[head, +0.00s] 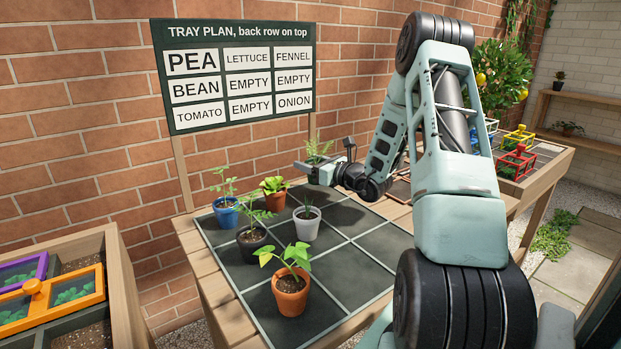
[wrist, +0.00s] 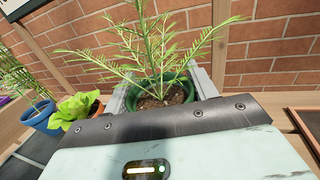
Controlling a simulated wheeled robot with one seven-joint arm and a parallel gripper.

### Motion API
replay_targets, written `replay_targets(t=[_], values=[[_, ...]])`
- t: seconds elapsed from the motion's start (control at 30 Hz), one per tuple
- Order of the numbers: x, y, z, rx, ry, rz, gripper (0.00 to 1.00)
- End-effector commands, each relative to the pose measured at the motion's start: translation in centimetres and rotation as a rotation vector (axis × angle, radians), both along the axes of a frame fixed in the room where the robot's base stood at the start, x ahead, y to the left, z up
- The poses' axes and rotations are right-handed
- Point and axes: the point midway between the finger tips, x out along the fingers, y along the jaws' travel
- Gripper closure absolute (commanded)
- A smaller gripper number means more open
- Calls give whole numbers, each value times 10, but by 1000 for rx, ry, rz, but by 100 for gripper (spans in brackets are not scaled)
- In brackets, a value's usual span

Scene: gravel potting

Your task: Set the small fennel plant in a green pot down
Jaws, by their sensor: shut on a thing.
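The feathery fennel plant (wrist: 155,55) stands upright in a green pot (wrist: 185,92) in the wrist view. My gripper (wrist: 162,84) is shut on this pot, with a grey finger on each side. In the head view my gripper (head: 318,172) is over the back right part of the dark gridded tray (head: 345,262), and the fennel's leaves (head: 317,148) show just above it. There the pot is mostly hidden. The pot's base is hidden in both views, so I cannot tell whether it touches the tray.
A blue pot (head: 226,212), a lettuce in a terracotta pot (head: 274,200), a black pot (head: 254,243), a pale grey pot (head: 306,225) and a front terracotta pot (head: 290,293) stand on the tray. The plan board (head: 240,75) names fennel at top right. A brick wall is behind.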

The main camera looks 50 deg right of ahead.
Motion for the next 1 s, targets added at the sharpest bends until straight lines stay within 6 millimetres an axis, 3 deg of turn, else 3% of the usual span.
replay_targets(t=[0.3,0.7,0.73,0.77,0.8,1.0], values=[[0,0,-37,1,0,-1,68],[0,0,-42,-1,-1,-1,68],[0,0,-41,-1,-1,-1,34],[0,0,-41,-1,-1,-1,26],[0,0,-41,-1,-1,-1,21],[0,0,-40,-1,-1,-1,21]])
